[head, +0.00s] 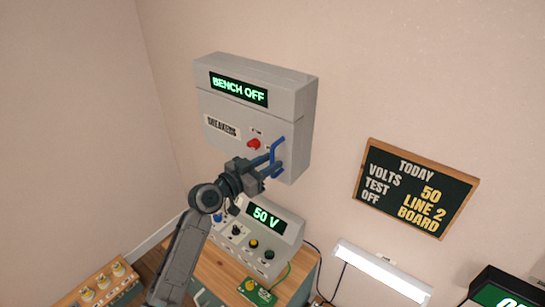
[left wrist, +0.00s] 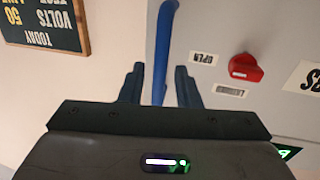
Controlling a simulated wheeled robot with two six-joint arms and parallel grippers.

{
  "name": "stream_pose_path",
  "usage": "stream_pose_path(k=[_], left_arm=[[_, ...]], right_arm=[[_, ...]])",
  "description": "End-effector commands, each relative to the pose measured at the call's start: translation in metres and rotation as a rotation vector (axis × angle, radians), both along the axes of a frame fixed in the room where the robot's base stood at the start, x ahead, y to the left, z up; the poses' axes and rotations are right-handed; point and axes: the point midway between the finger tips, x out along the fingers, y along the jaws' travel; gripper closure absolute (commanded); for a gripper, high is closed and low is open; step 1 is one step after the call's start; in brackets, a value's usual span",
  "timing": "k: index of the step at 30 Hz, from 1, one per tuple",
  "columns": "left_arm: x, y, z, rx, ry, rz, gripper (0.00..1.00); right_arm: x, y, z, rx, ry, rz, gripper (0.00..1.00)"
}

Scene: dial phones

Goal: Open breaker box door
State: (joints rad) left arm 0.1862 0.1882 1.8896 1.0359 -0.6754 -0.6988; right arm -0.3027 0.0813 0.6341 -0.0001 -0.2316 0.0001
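The grey breaker box (head: 270,110) hangs on the wall, its front door (head: 220,112) closed under a "BENCH OFF" display. A blue bar handle (head: 274,151) is on the door's right side, with a red knob (head: 254,144) to its left. My left gripper (head: 272,171) is at the handle's lower part. In the left wrist view, which is upside down, the blue handle (left wrist: 163,45) passes between the two open fingers (left wrist: 160,82), with a gap on each side. The red knob (left wrist: 245,68) shows to the right there. My right gripper is not in view.
A grey "50 V" unit (head: 283,232) with knobs stands on a wooden-topped cabinet (head: 215,262) below the box. A blackboard (head: 415,188) hangs on the wall to the right, above a white light bar (head: 383,272).

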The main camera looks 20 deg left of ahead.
Motion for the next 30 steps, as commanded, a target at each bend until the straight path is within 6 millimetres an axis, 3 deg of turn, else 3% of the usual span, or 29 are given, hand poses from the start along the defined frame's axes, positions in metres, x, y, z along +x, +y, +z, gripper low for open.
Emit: stream_pose_path(k=[4,14,19,30], left_arm=[[0.0112,-0.0069,0.0008,-0.001,0.001,0.000,0.70],[0.0140,-0.0088,-0.0005,0.001,0.001,-0.001,0.70],[0.0140,-0.0088,-0.0005,0.001,0.001,0.000,1.00],[0.0137,-0.0088,-0.0015,0.001,0.000,-0.007,1.00]], right_arm=[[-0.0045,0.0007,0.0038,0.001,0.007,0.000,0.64],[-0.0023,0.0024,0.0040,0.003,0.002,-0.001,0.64],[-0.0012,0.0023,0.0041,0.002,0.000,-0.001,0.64],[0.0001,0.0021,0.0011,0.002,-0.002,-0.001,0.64]])
